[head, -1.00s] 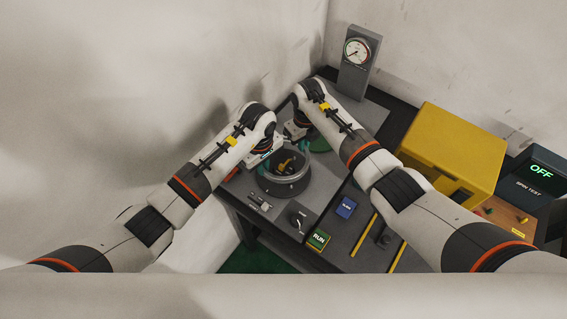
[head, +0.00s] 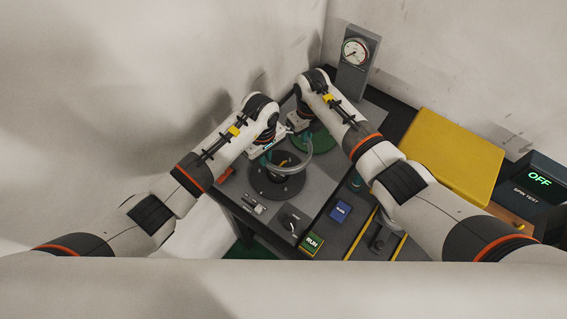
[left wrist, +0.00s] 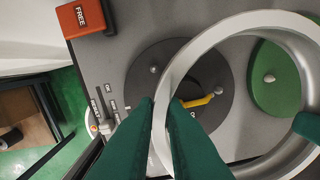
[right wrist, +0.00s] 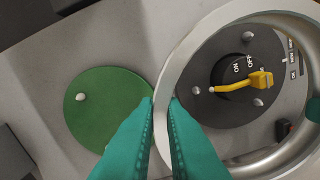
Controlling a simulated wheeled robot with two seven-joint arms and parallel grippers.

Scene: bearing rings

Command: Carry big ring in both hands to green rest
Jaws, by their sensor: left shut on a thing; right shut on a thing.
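The big ring (head: 308,160) is a plain grey metal band, held in the air between both grippers. It hangs partly over the dark round base (head: 270,188) with the yellow lever and partly towards the green rest (head: 322,143), a flat green disc with a pale peg. My left gripper (left wrist: 162,104) is shut on the ring's wall on one side. My right gripper (right wrist: 163,103) is shut on the wall on another side. In the right wrist view the green rest (right wrist: 100,125) is outside the ring; the dark base (right wrist: 215,100) shows through it.
A red FREE block (left wrist: 88,17) is beside the dark base. A knob (head: 292,221), a green RUN button (head: 311,244) and a blue button (head: 340,211) are nearer me. A gauge post (head: 355,60) stands behind; a yellow box (head: 450,155) is at right.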

